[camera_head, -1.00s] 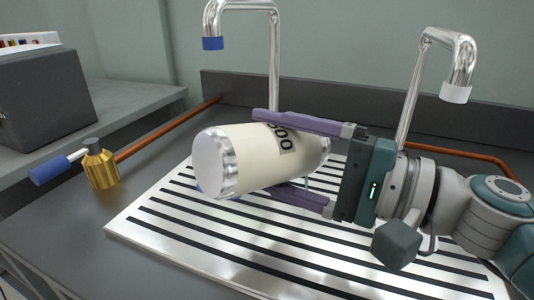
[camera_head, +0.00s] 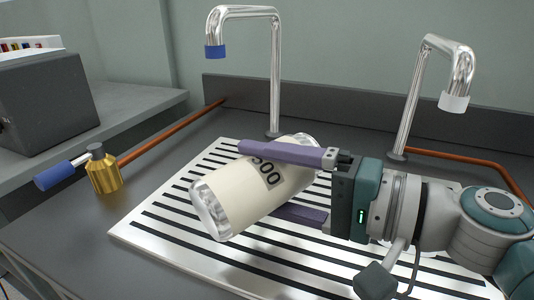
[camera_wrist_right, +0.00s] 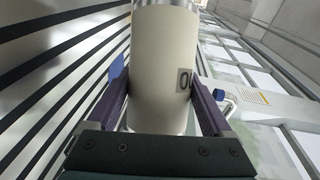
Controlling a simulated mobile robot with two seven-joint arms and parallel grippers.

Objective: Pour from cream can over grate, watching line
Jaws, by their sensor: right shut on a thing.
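The cream can (camera_head: 245,195) has silver ends and a dark printed "500" on its side. It is tilted over the slotted grate (camera_head: 150,236), its left end lower than its right end. My right gripper (camera_head: 283,184) is shut on the can, one purple finger above it and one below. In the right wrist view the can (camera_wrist_right: 163,70) stands between both fingers. My left gripper is not in view.
Two chrome taps stand behind the grate, one with a blue tip (camera_head: 215,51) and one with a white tip (camera_head: 453,102). A brass valve with a blue handle (camera_head: 103,172) is at the left. A dark grey box (camera_head: 45,100) sits on the left shelf.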

